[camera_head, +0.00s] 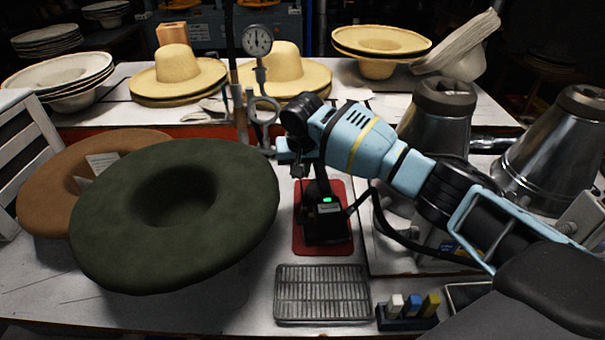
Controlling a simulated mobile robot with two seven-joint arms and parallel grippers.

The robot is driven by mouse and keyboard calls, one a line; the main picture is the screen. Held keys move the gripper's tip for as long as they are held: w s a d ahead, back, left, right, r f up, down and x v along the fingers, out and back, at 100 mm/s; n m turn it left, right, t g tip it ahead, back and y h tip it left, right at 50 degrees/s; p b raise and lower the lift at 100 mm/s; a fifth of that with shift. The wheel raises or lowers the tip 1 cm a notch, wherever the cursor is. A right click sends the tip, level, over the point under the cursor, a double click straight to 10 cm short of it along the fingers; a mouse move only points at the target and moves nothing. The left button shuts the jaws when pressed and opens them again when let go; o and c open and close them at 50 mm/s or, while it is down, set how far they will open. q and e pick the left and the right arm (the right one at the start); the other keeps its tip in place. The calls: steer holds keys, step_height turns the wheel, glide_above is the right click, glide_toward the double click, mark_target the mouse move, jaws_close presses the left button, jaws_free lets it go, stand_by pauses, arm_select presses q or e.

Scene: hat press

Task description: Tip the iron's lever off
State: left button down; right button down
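A black device (326,218), which looks like the iron, stands upright on a red mat (340,249) in the middle of the table. A small green light (326,200) glows on its front. Its lever cannot be made out apart from the dark parts around its top. My light blue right arm comes in from the right, and my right gripper (288,150) is at or just above the device's top. Whether its fingers touch the device or are open is hidden by the wrist. My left gripper is out of view.
A large dark green felt hat (175,210) and a brown hat (60,180) fill the left. A metal rack (322,294) and a block with coloured pieces (407,312) lie in front. A dial gauge (257,42) stands behind; metal cones (553,150) stand right.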

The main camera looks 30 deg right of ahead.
mark_target(301, 185)
steer(key=c, duration=1.6)
jaws_free()
steer(key=p+v, duration=0.1)
steer(key=v, duration=0.6)
steer(key=shift+r, duration=0.4)
steer(key=shift+s, duration=0.1)
